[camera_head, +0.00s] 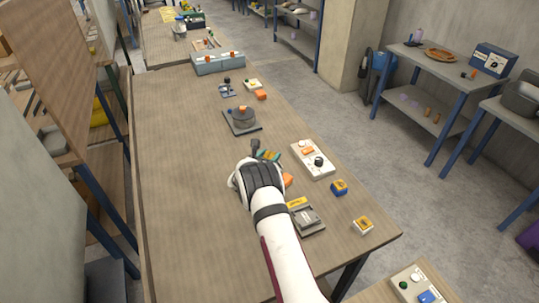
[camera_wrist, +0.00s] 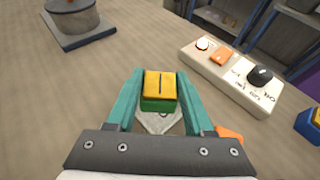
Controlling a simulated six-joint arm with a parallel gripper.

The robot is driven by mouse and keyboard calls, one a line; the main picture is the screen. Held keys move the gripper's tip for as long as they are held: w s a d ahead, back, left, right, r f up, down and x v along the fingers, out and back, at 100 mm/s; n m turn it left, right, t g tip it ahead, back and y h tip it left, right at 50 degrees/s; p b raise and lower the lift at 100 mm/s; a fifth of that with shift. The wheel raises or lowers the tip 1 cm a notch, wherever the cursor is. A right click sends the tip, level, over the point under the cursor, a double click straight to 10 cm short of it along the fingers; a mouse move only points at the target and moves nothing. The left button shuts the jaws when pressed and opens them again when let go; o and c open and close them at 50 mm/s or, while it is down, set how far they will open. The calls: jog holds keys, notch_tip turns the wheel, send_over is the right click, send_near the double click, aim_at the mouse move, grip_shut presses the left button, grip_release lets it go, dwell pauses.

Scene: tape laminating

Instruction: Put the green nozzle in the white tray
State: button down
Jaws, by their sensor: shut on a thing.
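My gripper (camera_head: 266,155) is held over the wooden table; in the wrist view its two teal fingers (camera_wrist: 159,100) are shut on a green block with a yellow top (camera_wrist: 159,92), which I take for the green nozzle. A pale pointed piece (camera_wrist: 160,122) shows just below the block; I cannot tell what it belongs to. The white tray (camera_head: 313,168) lies on the table to the right of my gripper, and in the wrist view (camera_wrist: 215,68) ahead and right. It bears a white disc, an orange piece and a black round piece. The nozzle is apart from it.
A grey round fixture on a dark base (camera_head: 242,120) stands beyond my gripper. An orange piece (camera_wrist: 229,133) is near my right finger. The table's left side is clear.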

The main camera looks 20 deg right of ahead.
jog(key=shift+f, duration=0.5)
jog(key=shift+c, duration=1.4)
grip_release()
